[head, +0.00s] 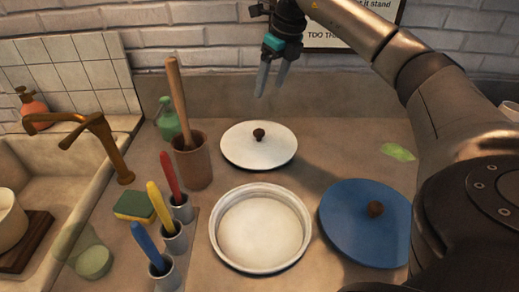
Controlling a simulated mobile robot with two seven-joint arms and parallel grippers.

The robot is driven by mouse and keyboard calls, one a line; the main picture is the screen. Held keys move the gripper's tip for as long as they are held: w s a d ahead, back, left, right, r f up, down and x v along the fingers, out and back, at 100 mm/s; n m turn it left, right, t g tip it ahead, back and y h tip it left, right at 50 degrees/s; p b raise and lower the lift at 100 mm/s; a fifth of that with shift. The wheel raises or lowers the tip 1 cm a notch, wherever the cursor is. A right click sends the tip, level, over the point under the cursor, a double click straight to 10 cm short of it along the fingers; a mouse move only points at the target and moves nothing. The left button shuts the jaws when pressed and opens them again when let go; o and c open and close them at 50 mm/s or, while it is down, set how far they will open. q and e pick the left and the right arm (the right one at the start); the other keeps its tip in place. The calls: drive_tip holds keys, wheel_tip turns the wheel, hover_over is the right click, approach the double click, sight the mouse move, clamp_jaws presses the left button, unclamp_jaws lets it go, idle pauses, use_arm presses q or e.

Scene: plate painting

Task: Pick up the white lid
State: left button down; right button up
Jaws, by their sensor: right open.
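The white lid (240,150) lies on the counter behind the white dish, with a dark brown knob (259,134) at its middle. My right gripper (270,80) comes in from the upper right and hangs above and behind the lid, its two fingers pointing down. It is open and empty, apart from the lid. My left gripper is out of view.
A round white dish (218,232) stands in front of the lid. A blue lid (345,230) lies at the right. A brown cup (195,170) with a wooden stick stands left of the white lid, near several colored-handled tools in small holders. A sink (60,170) is at the left.

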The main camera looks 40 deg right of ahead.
drive_tip(key=b, duration=0.3)
approach(259, 131)
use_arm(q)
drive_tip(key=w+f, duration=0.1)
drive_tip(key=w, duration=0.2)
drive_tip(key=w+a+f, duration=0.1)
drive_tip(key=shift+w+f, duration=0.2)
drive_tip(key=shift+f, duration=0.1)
use_arm(e)
drive_tip(key=x, duration=0.3)
drive_tip(key=shift+w+d+f, duration=0.1)
drive_tip(key=shift+w+f, duration=0.1)
drive_tip(key=shift+f, duration=0.05)
drive_tip(key=shift+b+x, duration=0.8)
drive_tip(key=shift+x, duration=0.7)
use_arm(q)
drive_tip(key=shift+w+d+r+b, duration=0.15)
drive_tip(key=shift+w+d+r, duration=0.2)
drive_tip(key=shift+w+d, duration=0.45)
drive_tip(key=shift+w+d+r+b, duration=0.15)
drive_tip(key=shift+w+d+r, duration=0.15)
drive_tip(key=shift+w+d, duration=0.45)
use_arm(e)
drive_tip(key=shift+x, duration=1.05)
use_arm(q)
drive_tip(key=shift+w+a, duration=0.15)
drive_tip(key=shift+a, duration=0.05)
use_arm(e)
drive_tip(key=shift+s, duration=0.15)
clamp_jaws()
